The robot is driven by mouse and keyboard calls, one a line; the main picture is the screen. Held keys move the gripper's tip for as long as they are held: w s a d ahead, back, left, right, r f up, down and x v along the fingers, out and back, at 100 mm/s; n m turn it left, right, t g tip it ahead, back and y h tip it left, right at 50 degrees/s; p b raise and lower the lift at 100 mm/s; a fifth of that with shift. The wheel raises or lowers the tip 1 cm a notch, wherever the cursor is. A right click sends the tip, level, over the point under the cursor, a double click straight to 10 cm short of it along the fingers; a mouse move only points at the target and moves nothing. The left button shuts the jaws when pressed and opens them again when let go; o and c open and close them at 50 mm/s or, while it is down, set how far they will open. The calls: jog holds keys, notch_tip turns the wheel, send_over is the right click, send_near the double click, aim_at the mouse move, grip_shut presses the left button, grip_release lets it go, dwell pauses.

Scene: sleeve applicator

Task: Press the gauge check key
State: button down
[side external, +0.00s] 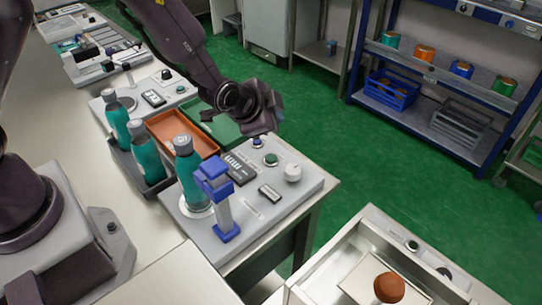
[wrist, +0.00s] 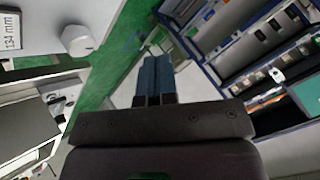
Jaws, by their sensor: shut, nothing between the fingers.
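The applicator panel (side external: 282,206) is a light grey box at the table's right end. Its top carries a small blue key (side external: 257,142), a green key (side external: 271,159), a white knob (side external: 293,173) and dark display areas (side external: 240,166). Lettering is too small to tell which key is the gauge check. My gripper (side external: 263,124) is above the panel's back edge, close to the blue key; contact cannot be told. In the wrist view its blue fingers (wrist: 155,80) are together and empty. That view shows the knob (wrist: 78,38) and a display reading 134 mm (wrist: 13,32), but neither key clearly.
A teal bottle (side external: 187,172) stands on the panel beside a blue clamp post (side external: 222,208). More teal bottles (side external: 140,145) stand in a dark tray, next to an orange tray (side external: 200,142) and a green tray (side external: 218,132). A drawer unit (side external: 330,265) is at front right.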

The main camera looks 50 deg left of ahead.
aim_at(272, 159)
jog(key=shift+f, duration=3.85)
jog(key=shift+f, duration=0.1)
jog(key=shift+f, duration=0.35)
jog(key=shift+f, duration=0.4)
jog(key=shift+r, duration=0.85)
jog(key=shift+r, duration=2.5)
